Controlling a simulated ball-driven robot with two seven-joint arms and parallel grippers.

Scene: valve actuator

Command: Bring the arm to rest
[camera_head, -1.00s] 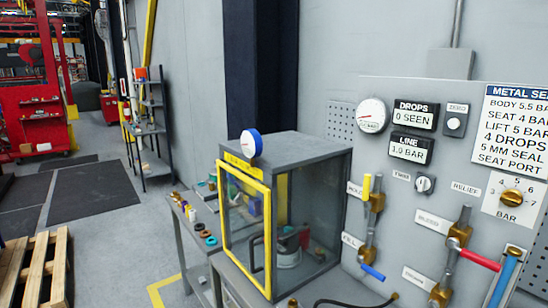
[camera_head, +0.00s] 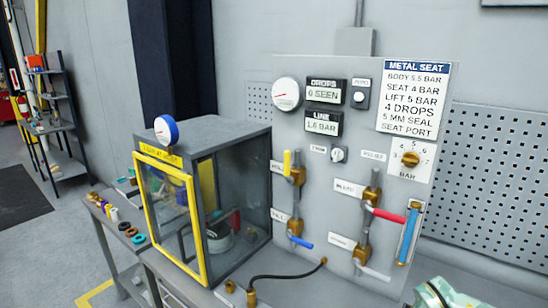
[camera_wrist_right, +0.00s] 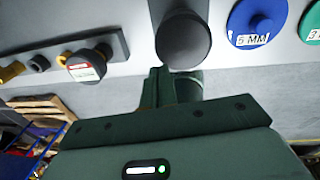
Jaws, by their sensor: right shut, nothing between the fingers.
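My right gripper (camera_wrist_right: 172,88) shows in the right wrist view. Its dark green fingers are together with nothing between them, and its body carries a lit indicator. A dark round knob-like part (camera_wrist_right: 183,40) shows just beyond the fingertips; I cannot tell whether they touch. My left gripper is not in view. In the head view, the grey test panel (camera_head: 340,180) stands upright with its gauge (camera_head: 287,94), a LINE display (camera_head: 321,123) reading about 1.6 BAR and a DROPS display (camera_head: 326,91) reading 0 SEEN.
A glazed cabinet (camera_head: 200,277) with a yellow-framed door stands left of the panel. A black hose (camera_head: 285,276) lies on the bench. A pale green and white object (camera_head: 437,293) is cut off at lower right. The wrist view shows a blue 5 MM disc (camera_wrist_right: 257,22) beside the knob.

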